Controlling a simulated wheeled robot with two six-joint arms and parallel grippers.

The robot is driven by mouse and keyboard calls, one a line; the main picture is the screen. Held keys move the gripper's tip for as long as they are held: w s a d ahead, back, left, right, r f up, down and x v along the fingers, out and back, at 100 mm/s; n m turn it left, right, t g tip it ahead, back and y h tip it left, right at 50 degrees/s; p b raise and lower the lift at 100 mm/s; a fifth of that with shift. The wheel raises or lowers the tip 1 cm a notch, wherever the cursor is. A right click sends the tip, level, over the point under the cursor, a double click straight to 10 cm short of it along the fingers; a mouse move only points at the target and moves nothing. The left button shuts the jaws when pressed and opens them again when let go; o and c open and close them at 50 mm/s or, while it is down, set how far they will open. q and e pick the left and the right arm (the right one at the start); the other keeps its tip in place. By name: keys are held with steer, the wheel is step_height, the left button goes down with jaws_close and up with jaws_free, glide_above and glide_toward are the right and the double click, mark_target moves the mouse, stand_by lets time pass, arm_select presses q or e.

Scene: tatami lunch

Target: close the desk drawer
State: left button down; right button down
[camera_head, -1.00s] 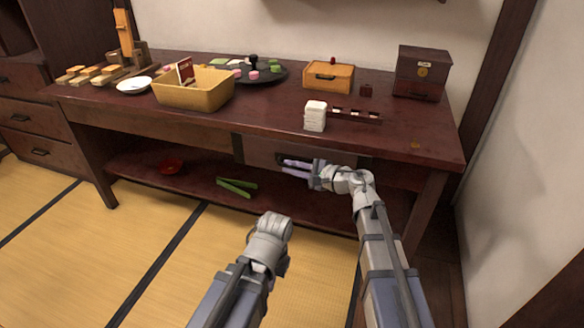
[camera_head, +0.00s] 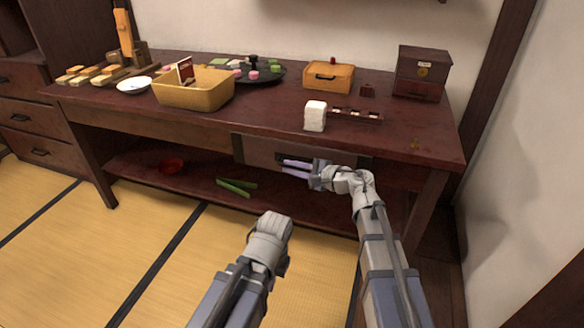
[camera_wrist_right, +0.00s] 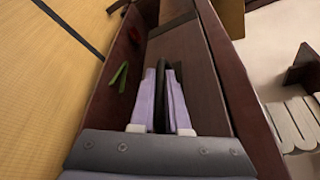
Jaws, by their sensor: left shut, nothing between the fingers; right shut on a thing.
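The desk drawer (camera_head: 262,153) has a dark brown front under the right part of the desk top (camera_head: 230,120). Its front looks close to the desk's front edge; I cannot tell whether a small gap is left. My right gripper (camera_head: 298,165) is at the drawer front, with its pale purple fingers shut on the dark drawer handle (camera_wrist_right: 160,88). In the right wrist view the handle runs between the two fingers, and the drawer front (camera_wrist_right: 190,65) lies behind them. My left gripper (camera_head: 280,262) is low in front of the desk, away from the drawer, its fingers mostly hidden.
A yellow basket (camera_head: 195,95), a white stack (camera_head: 315,117), a wooden box (camera_head: 328,78) and a dark chest (camera_head: 420,75) stand on the desk. A red bowl (camera_head: 171,166) and green sticks (camera_head: 237,187) lie on the lower shelf. Tatami floor (camera_head: 130,235) is clear at left.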

steer(key=shift+w+d, duration=0.2)
steer(key=shift+w, duration=0.4)
steer(key=shift+w+d, duration=0.15)
steer(key=shift+w, duration=0.45)
steer(key=c, duration=0.9)
jaws_free()
steer(key=shift+s, duration=0.1)
steer(key=p+v, duration=0.1)
steer(key=v, duration=0.6)
steer(key=shift+s+d+r+p, duration=0.1)
steer(key=shift+s+d+p, duration=0.15)
steer(key=shift+d+p, duration=0.05)
